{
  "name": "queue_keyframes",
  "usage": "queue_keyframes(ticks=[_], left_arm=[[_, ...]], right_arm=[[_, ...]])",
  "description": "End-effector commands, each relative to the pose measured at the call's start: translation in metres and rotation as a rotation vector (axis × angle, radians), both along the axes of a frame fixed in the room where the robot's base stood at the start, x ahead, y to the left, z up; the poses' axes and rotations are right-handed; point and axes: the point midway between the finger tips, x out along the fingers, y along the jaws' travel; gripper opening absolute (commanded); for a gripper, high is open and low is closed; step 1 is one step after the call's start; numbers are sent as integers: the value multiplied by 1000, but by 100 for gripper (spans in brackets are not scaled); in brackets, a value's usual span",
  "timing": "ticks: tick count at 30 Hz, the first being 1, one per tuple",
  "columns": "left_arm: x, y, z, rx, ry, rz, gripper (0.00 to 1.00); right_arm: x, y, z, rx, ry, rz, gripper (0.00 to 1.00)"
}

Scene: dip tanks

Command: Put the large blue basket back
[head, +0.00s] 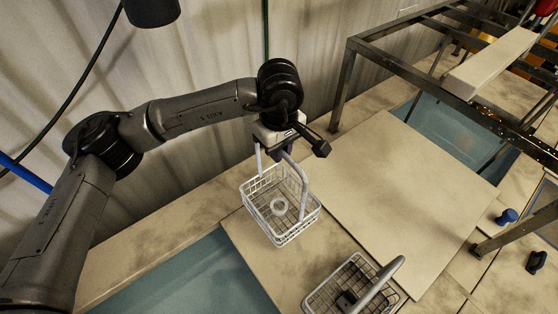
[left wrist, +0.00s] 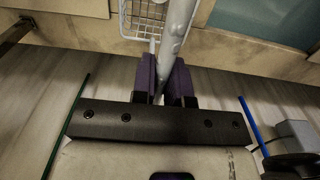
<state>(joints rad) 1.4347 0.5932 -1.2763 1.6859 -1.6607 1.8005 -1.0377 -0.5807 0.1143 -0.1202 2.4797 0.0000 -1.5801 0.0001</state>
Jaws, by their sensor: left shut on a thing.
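My left gripper (head: 281,150) is shut on the handle of a white wire basket (head: 297,229). The handle is pale grey, and no blue shows on this basket. In the left wrist view the purple fingers (left wrist: 165,90) close around the handle, with part of the basket (left wrist: 146,20) beyond. My right gripper is out of view.
A second wire basket (head: 322,289) with a grey handle and a dark item stands at the bottom. A blue-green tank (head: 195,280) is at lower left. A pale flat cover (head: 400,190) lies right of the held basket. A metal frame (head: 345,85) stands at upper right.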

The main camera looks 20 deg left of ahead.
Motion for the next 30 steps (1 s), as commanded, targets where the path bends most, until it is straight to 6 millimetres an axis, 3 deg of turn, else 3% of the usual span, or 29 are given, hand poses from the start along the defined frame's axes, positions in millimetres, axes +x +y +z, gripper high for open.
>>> queue_keyframes(ticks=[5,14,27,28,30], left_arm=[[0,1,-6,-1,-2,0,0],[0,1,-38,-1,-2,1,0],[0,1,-43,-2,-3,1,0],[0,1,-43,0,0,1,17],[0,1,-42,0,0,1,24]], right_arm=[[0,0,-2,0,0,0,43],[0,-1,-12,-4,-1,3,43],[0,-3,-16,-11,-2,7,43],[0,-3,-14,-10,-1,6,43],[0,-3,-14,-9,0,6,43]])
